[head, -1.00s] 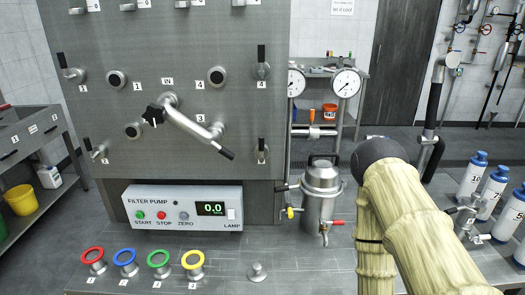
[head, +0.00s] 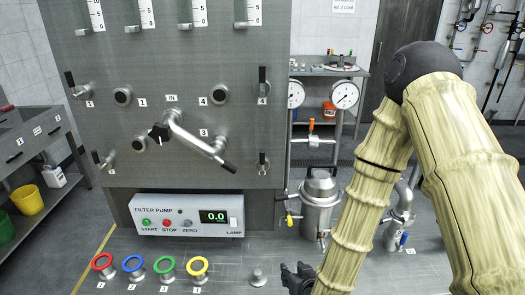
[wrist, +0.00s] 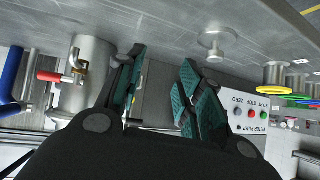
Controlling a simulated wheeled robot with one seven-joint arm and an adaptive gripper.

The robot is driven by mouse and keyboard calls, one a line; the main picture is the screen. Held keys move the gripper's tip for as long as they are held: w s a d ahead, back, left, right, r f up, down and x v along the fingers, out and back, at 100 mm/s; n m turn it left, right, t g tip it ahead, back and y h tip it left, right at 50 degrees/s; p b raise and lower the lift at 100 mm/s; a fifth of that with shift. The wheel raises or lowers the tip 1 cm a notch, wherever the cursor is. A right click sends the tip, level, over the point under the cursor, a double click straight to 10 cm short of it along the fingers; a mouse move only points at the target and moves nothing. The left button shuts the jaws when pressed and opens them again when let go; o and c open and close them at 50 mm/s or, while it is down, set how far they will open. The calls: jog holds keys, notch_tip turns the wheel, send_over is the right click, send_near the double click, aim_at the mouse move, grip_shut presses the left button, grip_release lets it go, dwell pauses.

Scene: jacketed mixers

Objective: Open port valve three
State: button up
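The grey steel panel (head: 190,60) carries small lever valves with black handles at its corners. The lower right lever valve (head: 262,163), beside the port marked 3, has its black handle upright; its own label is too small to read surely. A swing pipe (head: 185,135) with a black handle ends over the port marked 3 and hides it. My gripper (head: 297,280) is low at the bottom edge of the head view, below and right of that valve and apart from it. In the wrist view my gripper (wrist: 158,95) is open, with nothing between its fingers.
The filter pump box (head: 187,211) projects below the panel. Several coloured ring knobs (head: 198,268) and a small steel knob (head: 258,278) stand in front. Gauges (head: 344,95) hang right of the panel.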

jog(key=w+a+r+t, duration=0.3)
jog(key=w+r, duration=0.3)
jog(key=r, duration=0.6)
jog(key=t+y+p, duration=0.1)
jog(key=t+p, duration=0.1)
jog(key=t, duration=0.2)
send_near(263, 158)
jog(key=w, duration=0.1)
jog(key=shift+n, duration=0.3)
jog(key=w+p, duration=0.1)
jog(key=w, duration=0.2)
jog(key=w+a+p, duration=0.1)
jog(key=w+p, duration=0.1)
jog(key=w, duration=0.1)
jog(key=w+a+p, duration=0.1)
jog(key=w, duration=0.2)
jog(key=shift+w+f, duration=0.1)
jog(key=shift+w, duration=0.3)
grip_shut()
